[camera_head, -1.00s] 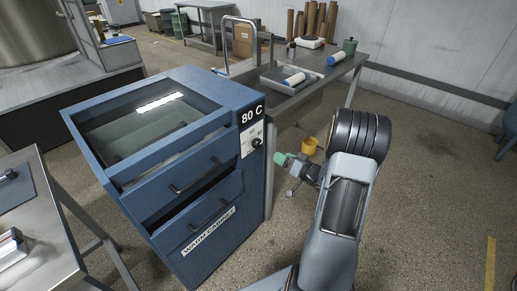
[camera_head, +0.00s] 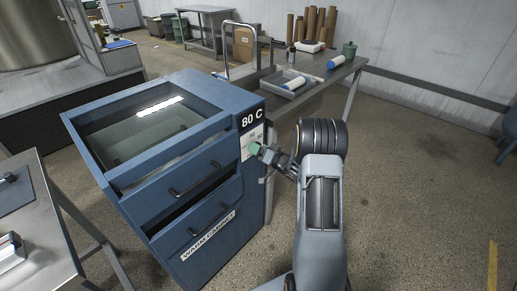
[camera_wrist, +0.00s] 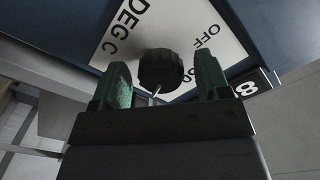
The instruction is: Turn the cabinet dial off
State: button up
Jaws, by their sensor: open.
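The blue warm cabinet (camera_head: 190,185) stands left of my arm, with a label reading 80 C on its upper right corner. In the wrist view the black round dial (camera_wrist: 160,69) sits on a white dial plate (camera_wrist: 205,28) marked OFF and DEG C. My gripper (camera_wrist: 160,88) is open, with one green fingertip on each side of the dial and gaps between them and it. In the head view my gripper (camera_head: 256,149) is at the cabinet's dial panel and hides the dial there. Whether the fingers touch the plate cannot be told.
A metal table (camera_head: 318,84) behind the cabinet holds a tray (camera_head: 285,88), rolls and a green pot (camera_head: 349,49). Another metal table (camera_head: 45,235) is at the left. The floor right of my arm is clear.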

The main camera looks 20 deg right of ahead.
jog(key=shift+w+a, duration=0.2)
jog(key=shift+w, duration=0.1)
jog(key=shift+d, duration=0.1)
jog(key=c, duration=0.9)
